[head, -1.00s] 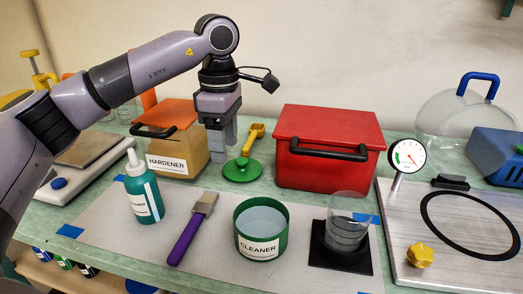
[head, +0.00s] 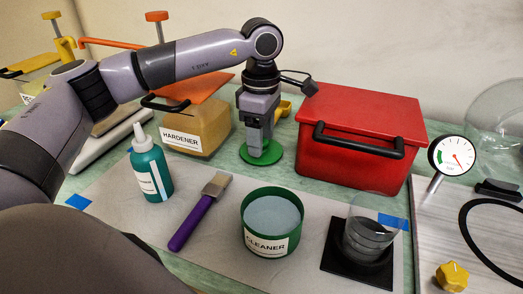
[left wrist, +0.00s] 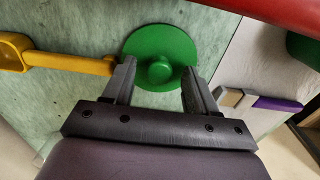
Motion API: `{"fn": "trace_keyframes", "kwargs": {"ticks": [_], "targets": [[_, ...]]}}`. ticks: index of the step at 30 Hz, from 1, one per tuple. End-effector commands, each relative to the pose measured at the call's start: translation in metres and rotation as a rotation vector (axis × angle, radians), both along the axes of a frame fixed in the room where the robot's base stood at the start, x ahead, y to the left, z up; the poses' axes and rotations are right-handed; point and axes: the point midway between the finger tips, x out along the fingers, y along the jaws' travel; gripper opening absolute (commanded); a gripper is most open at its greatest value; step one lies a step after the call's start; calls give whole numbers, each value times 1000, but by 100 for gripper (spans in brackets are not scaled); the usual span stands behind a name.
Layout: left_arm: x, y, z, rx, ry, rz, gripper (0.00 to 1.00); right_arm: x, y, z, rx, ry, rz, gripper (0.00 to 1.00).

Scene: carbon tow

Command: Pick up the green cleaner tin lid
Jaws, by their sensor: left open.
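The green cleaner tin lid (head: 272,153) lies flat on the table between the hardener box and the red box. In the left wrist view the lid (left wrist: 165,44) shows as a round disc with a knob in its middle. My left gripper (head: 257,152) points down over the lid. Its two fingers (left wrist: 158,75) are apart, with the knob roughly between and just beyond their tips, and nothing is held. I cannot tell the exact height of the tips above the lid. The open green cleaner tin (head: 272,222) stands on the grey mat. My right gripper does not show.
The red box (head: 362,130) stands right of the lid, the hardener box (head: 195,130) left. A yellow-handled tool (left wrist: 75,62) lies beside the lid. A teal bottle (head: 150,170), a purple-handled brush (head: 195,215) and a glass beaker (head: 370,235) stand or lie nearer.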

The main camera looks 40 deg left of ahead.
Motion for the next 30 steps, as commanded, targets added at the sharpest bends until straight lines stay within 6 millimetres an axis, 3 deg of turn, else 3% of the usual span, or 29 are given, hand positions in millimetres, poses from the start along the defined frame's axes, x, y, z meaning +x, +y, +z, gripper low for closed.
{"fn": "trace_keyframes", "kwargs": {"ticks": [6, 11, 30], "targets": [[0, 0, 0, -1, -1, 0, 54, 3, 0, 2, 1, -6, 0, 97], [0, 0, 0, -1, -1, 0, 2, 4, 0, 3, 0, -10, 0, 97], [1, 0, 9, -1, -3, 0, 0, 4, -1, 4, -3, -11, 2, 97]]}}
